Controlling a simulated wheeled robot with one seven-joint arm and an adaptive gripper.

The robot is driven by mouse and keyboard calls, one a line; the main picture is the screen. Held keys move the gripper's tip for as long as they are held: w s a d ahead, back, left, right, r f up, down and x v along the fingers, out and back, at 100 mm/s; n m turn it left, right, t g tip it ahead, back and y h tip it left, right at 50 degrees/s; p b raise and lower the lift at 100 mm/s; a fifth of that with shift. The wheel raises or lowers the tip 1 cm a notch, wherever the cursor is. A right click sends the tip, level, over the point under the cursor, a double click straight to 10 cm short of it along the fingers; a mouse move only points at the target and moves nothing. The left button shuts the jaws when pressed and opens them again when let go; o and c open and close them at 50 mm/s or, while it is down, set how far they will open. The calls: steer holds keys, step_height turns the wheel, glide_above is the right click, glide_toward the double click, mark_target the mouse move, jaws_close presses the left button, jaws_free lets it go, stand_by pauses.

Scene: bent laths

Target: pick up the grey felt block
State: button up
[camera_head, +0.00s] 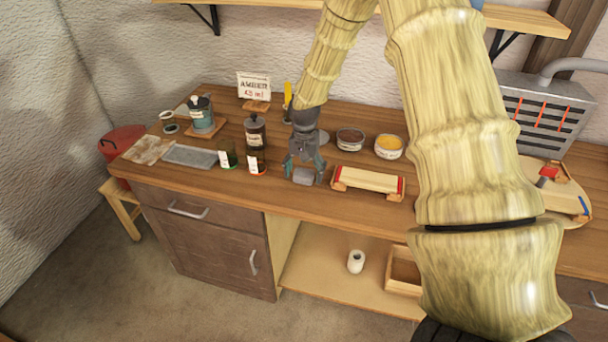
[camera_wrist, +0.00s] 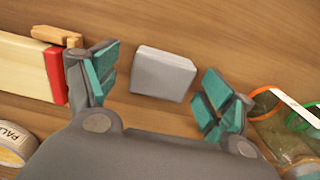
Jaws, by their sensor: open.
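The grey felt block (camera_head: 303,176) lies on the wooden worktop near its front edge. In the wrist view the block (camera_wrist: 162,73) sits between the two finger pads, with bare wood showing on both sides of it. My gripper (camera_head: 304,172) is open above the block and points down at it. In the wrist view my gripper (camera_wrist: 155,85) has its teal pads spread wide, and neither pad touches the block. I cannot tell the exact height of the fingertips over the worktop.
A pale lath on a red-ended holder (camera_head: 370,181) stands close right of my gripper. Small glasses (camera_head: 257,164) and a dark bottle (camera_head: 255,132) stand close left. Two round tins (camera_head: 389,146) are behind. A grey tray (camera_head: 190,156) lies farther left.

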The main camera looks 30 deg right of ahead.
steer(key=shift+f, duration=0.35)
steer(key=c, duration=0.9)
steer(key=shift+c, duration=0.2)
steer(key=shift+r+b, duration=0.4)
steer(key=shift+r, duration=0.4)
steer(key=shift+r+b, duration=0.3)
steer(key=shift+r, duration=0.5)
steer(key=s+a+r+b, duration=0.2)
steer(key=s+a+b, duration=0.1)
steer(key=s+a, duration=0.7)
steer(key=shift+s+a+b, duration=0.25)
steer(key=shift+s+b, duration=0.15)
steer(key=shift+s, duration=0.7)
